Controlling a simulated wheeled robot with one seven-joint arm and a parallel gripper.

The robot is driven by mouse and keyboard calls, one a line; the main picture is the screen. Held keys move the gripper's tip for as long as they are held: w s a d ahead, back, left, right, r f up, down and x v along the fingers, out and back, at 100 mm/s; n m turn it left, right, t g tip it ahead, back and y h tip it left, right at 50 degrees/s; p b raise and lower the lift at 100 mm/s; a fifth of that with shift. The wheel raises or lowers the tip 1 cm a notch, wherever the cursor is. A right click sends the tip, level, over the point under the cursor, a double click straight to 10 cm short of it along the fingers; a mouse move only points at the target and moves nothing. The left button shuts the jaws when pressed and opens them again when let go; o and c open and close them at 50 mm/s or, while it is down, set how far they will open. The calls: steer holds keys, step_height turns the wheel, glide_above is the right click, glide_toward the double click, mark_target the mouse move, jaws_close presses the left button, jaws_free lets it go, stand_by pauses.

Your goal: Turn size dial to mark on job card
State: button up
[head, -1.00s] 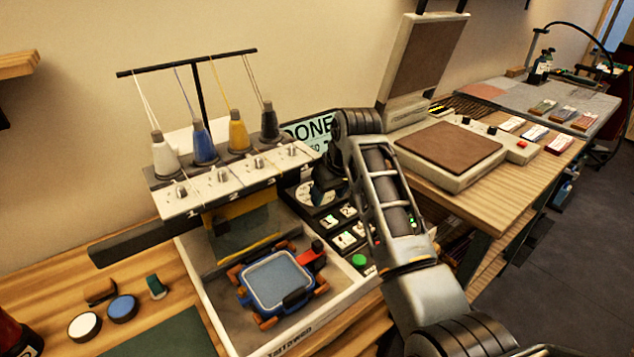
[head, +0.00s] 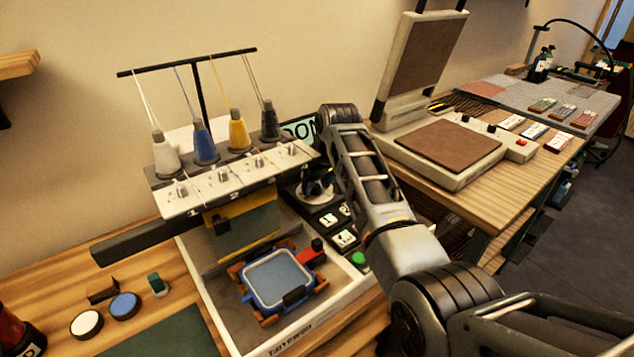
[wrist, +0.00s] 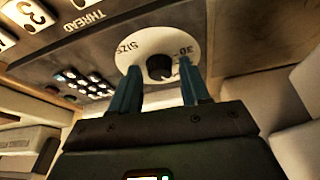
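The size dial shows in the wrist view as a white disc (wrist: 152,36) marked SIZE and 30, with a dark knob (wrist: 160,64) at its centre. My gripper (wrist: 160,73) is open, its two bluish fingers apart on the left and right of the knob. I cannot tell whether they touch it. In the head view my gripper (head: 317,184) points down over the dial's white disc (head: 313,198) and hides the knob. I cannot make out a job card.
The embroidery machine's head (head: 232,178) with several thread cones stands left of my gripper. A blue hoop (head: 277,281) sits in the white tray below. Lit buttons (head: 344,238) and a green button (head: 358,258) lie near the dial. A heat press (head: 440,150) stands right.

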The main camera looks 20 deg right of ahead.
steer(key=c, duration=0.8)
steer(key=n, duration=0.1)
steer(key=n+y, duration=0.1)
steer(key=n, duration=0.1)
steer(key=shift+d+n+g, duration=0.2)
steer(key=shift+n+g, duration=0.1)
steer(key=shift+w+d+n+g+y+b, duration=0.1)
steer(key=shift+n+g+y+b, duration=0.25)
steer(key=shift+n, duration=0.65)
steer(key=shift+w+n+g+y+b, duration=0.15)
steer(key=shift+n+y+b, duration=0.35)
steer(key=shift+n, duration=0.5)
steer(key=o, duration=1)
steer(key=shift+o, duration=0.2)
steer(key=shift+s, duration=0.1)
